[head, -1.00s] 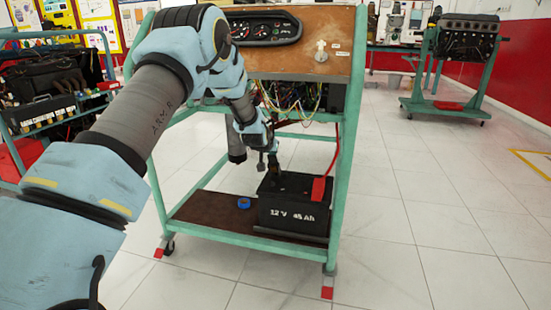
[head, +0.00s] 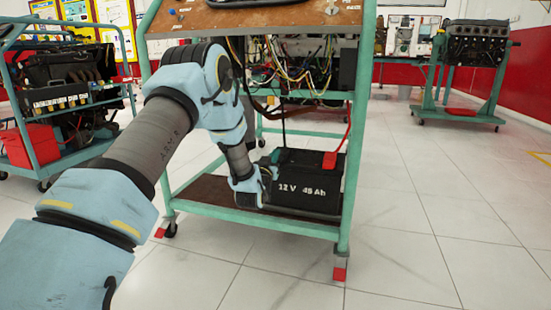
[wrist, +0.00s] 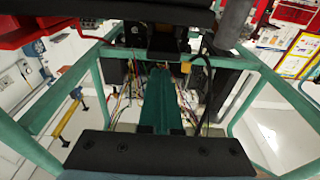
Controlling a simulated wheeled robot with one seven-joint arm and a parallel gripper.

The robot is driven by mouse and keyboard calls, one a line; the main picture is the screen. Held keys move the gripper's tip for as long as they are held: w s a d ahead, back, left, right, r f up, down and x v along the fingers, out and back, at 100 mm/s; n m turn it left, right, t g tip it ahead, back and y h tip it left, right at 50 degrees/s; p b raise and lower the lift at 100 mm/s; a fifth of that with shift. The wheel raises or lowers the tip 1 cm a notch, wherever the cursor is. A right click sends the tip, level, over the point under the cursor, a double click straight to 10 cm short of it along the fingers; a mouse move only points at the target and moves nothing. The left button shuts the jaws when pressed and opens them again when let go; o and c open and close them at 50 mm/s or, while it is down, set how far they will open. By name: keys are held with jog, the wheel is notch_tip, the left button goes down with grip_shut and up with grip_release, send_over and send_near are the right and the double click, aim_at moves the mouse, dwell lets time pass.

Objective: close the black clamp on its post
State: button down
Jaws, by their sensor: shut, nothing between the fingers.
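The black battery (head: 318,203) marked 12 V 45 Ah stands on the lower shelf of the green trolley. My gripper (head: 276,156) is at the battery's left end, close above its top. Its teal fingers are together and point upward, with nothing seen between them. In the wrist view the shut fingers (wrist: 157,72) point toward wiring under the panel. A thin black cable (head: 284,124) runs down behind the gripper. I cannot make out the black clamp or its post there; my gripper covers that corner. Whether the clamp is open or closed cannot be told.
A red clamp (head: 329,160) with a red cable sits at the battery's right end. Green trolley posts (head: 357,130) flank the shelf (head: 205,190), with loose wires (head: 300,60) hanging above. Other trolleys stand left and back right. The floor at right is clear.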

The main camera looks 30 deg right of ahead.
jog(key=shift+s+a+f+b, duration=0.15)
jog(key=shift+f+b, duration=0.3)
jog(key=shift+f, duration=0.8)
